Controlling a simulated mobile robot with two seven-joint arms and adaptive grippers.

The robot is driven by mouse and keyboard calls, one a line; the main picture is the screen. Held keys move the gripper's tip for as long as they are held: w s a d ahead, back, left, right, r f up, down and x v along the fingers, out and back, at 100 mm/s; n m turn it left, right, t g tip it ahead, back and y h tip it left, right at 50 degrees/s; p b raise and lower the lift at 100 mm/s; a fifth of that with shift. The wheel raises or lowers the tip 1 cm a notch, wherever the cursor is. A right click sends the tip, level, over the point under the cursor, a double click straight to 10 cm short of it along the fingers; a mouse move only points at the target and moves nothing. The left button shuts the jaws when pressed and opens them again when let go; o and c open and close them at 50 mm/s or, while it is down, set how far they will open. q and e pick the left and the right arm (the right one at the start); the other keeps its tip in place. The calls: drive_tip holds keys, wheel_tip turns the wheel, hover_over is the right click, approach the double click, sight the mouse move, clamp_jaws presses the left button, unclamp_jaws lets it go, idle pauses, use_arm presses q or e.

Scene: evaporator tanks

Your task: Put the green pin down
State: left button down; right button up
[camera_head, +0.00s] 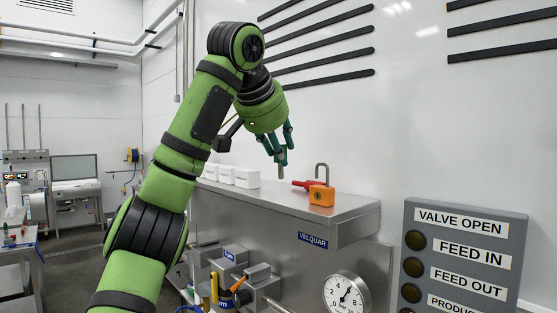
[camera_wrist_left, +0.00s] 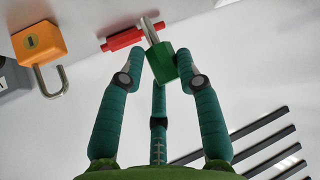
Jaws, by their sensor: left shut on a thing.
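My left gripper (camera_head: 280,157) is shut on the green pin, with its fingers pointing down over the steel top (camera_head: 345,208) of the cabinet. Whether the shank touches the steel top I cannot tell. My right gripper is not in view.
A red piece (camera_head: 305,185) lies on the steel top beside an orange padlock (camera_head: 321,195), just right of the pin. Several white boxes (camera_head: 246,178) stand to the left. A gauge (camera_head: 346,296) and a grey valve panel (camera_head: 465,212) are in front and at right.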

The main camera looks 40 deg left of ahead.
sight(280, 168)
use_arm(q)
wheel_tip(280, 168, down, 2)
drive_tip(key=shift+s+f, duration=0.1)
drive_tip(key=shift+a+f, duration=0.3)
drive_tip(key=shift+f, duration=0.15)
drive_tip(key=shift+d, duration=0.2)
drive_tip(key=shift+d+f, duration=0.1)
drive_tip(key=c, duration=0.9)
unclamp_jaws()
drive_tip(key=shift+o, duration=0.2)
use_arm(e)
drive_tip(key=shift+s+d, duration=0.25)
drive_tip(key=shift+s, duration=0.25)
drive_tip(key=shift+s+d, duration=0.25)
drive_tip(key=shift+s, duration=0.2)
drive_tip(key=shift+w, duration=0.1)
